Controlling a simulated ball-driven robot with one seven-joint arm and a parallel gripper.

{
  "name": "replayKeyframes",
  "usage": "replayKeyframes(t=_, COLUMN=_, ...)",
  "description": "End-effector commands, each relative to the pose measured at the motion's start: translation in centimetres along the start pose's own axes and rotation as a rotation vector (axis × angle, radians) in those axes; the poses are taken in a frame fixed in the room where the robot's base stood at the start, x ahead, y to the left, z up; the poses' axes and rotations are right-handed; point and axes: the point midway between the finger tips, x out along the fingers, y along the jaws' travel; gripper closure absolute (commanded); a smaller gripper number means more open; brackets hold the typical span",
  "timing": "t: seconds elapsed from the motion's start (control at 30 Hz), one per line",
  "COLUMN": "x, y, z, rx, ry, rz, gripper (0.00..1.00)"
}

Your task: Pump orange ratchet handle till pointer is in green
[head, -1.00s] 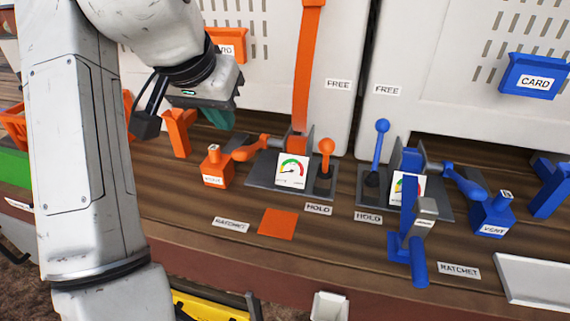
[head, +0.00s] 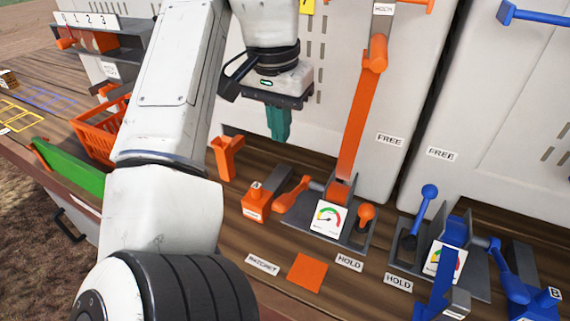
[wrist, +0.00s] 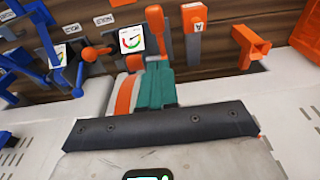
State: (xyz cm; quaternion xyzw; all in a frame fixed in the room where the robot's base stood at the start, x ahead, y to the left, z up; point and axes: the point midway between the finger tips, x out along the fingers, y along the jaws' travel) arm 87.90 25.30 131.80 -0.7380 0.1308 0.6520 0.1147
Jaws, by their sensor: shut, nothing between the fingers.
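The orange ratchet handle (head: 293,195) extends to the left from the orange ratchet, low over the bench; it also shows in the wrist view (wrist: 155,30). The small white gauge (head: 329,217) with its coloured arc stands at the ratchet's front. Its pointer seems to lean left, outside the green, but it is too small to read surely. My gripper (head: 278,122), with teal fingers pointing down, is shut and empty, above and behind the handle and apart from it.
An orange knobbed lever (head: 366,212) stands right of the gauge. The orange strap (head: 355,125) rises to the panel. The blue ratchet set (head: 450,235) is at right.

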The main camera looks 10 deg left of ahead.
Motion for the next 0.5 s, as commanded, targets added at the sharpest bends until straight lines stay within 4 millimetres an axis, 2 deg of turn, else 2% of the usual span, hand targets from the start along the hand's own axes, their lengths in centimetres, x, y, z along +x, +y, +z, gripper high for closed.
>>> replayKeyframes(t=0.37, x=0.00, y=-0.04, z=0.06, rx=-0.001, ry=-0.008, rz=-0.001, gripper=1.00)
replayKeyframes(t=0.5, x=0.75, y=-0.03, z=0.05, rx=-0.002, ry=-0.007, rz=0.000, gripper=1.00)
